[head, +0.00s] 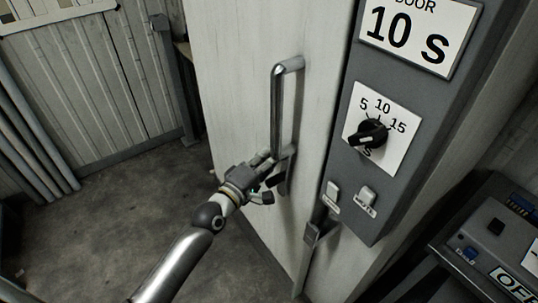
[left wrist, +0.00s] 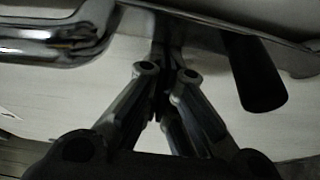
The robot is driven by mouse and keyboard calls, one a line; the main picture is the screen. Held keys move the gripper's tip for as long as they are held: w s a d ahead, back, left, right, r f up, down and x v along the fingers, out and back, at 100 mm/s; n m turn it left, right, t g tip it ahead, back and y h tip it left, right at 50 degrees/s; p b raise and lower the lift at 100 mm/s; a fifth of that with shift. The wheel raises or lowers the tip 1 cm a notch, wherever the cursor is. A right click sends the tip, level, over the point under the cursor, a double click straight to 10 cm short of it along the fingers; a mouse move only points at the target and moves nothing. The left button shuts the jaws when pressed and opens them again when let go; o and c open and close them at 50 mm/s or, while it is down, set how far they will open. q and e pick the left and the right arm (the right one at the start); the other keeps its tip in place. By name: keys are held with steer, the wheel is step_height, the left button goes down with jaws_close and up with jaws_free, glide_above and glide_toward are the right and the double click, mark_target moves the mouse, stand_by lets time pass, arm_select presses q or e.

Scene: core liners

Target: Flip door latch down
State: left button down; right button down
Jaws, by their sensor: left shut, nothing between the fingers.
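A pale door (head: 235,75) carries a tall metal pull handle (head: 277,110). A dark lever-like piece (head: 286,172) sits at the handle's lower end and looks like the latch; my gripper partly hides it. My left gripper (head: 267,178) is at the lower end of the handle, just left of that piece. In the left wrist view its fingers (left wrist: 165,68) are closed together and empty. There the chrome handle (left wrist: 60,40) is on the left and a dark rounded bar (left wrist: 256,78) is on the right, apart from the fingers. Whether the fingertips touch the door hardware is unclear. My right gripper is out of view.
A grey control panel (head: 345,195) with a black dial (head: 369,134) and two small switches stands right of the door. A dark bracket (head: 313,233) is below it. A control box (head: 495,225) is at lower right. Pipes (head: 35,135) line the left wall; the floor (head: 120,220) is clear.

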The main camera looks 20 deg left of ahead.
arm_select(q)
steer(key=shift+s+d, duration=0.1)
steer(key=shift+s, duration=0.05)
steer(key=shift+s+d+m+b, duration=0.4)
steer(key=shift+d+m, duration=0.2)
steer(key=shift+m, duration=0.1)
steer(key=s+d+m+b, duration=0.1)
steer(key=m, duration=0.1)
steer(key=s+d+f+m+t+h+b, duration=0.1)
steer(key=d, duration=0.1)
steer(key=s+d+m+h, duration=0.1)
steer(key=m, duration=0.1)
steer(key=shift+s+d+f+m+b, duration=0.2)
steer(key=shift+s+d+m+b, duration=0.1)
steer(key=shift+s+d+b, duration=0.1)
steer(key=s+d+f+m+b, duration=0.1)
steer(key=m, duration=0.1)
steer(key=s+d+f+m+h+b, duration=0.1)
steer(key=m, duration=0.1)
steer(key=s+d+f+m+h+b, duration=0.1)
steer(key=m, duration=0.1)
steer(key=shift+d+f+m+b, duration=0.3)
steer(key=shift+d+b, duration=0.05)
steer(key=shift+d, duration=0.05)
steer(key=shift+s+d+f+m+h+b, duration=0.3)
steer(key=shift+f+m+h+b, duration=0.2)
steer(key=shift+m, duration=0.35)
steer(key=shift+s+d+f+m+h+b, duration=0.2)
steer(key=shift+d+f+m+h+b, duration=0.2)
steer(key=shift+f+m, duration=0.35)
